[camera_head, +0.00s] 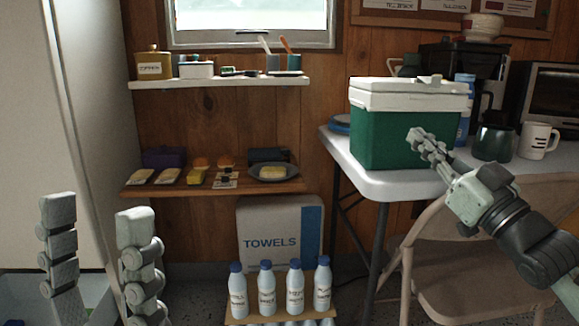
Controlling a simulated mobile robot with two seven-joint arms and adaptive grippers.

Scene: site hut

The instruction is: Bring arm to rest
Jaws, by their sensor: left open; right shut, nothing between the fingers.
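My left gripper (98,240) is at the lower left, its two grey segmented fingers pointing up and wide apart, with nothing between them. It is in front of the white cabinet. My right gripper (416,137) comes in from the right, pointing up and left. Its fingers are shut together with nothing held. The fingertips overlap the front of the green cooler (382,141) in the picture; I cannot tell whether they touch it. My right arm (510,222) passes in front of the folding chair and the table edge.
Several bottles (266,288) stand low in the middle, before a towels box (279,224). Two wall shelves (218,83) (215,188) hold small items.

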